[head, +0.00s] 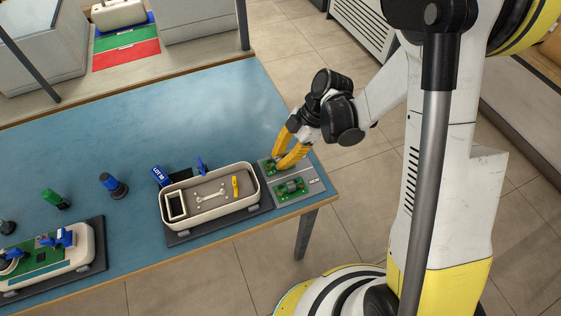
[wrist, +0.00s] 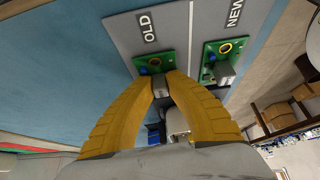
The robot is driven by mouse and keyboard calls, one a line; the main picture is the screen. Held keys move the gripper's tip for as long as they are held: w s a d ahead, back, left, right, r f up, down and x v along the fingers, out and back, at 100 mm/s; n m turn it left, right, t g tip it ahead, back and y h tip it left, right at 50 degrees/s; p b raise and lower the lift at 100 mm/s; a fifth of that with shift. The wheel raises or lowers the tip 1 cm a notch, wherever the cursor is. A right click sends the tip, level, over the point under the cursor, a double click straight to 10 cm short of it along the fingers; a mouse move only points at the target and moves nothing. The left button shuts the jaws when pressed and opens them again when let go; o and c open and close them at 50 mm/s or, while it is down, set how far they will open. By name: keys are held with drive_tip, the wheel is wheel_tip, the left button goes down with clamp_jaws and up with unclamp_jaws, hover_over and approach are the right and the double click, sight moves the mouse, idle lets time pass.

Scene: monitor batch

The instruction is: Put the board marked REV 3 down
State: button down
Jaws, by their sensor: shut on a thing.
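My gripper (head: 279,165) is at the right end of the blue table, its yellow fingers pointing down at a grey mat (head: 312,173). In the wrist view my gripper (wrist: 163,80) is shut on a green circuit board (wrist: 146,63) by a part on it. This board is at the half of the mat (wrist: 178,30) labelled OLD; I cannot tell whether it touches the mat. A second green board (wrist: 226,50) lies on the half labelled NEW and also shows in the head view (head: 281,191). No REV marking is legible on either board. The fingers partly hide the held board.
Left of the mat, an open cream housing (head: 212,216) stands on a dark base. Farther left are a blue-topped bottle (head: 113,186), a green-topped one (head: 55,199) and another housing (head: 60,262) with a board. The back of the table is clear.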

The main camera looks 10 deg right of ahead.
drive_tip(key=shift+f, duration=0.15)
drive_tip(key=c, duration=1.5)
unclamp_jaws()
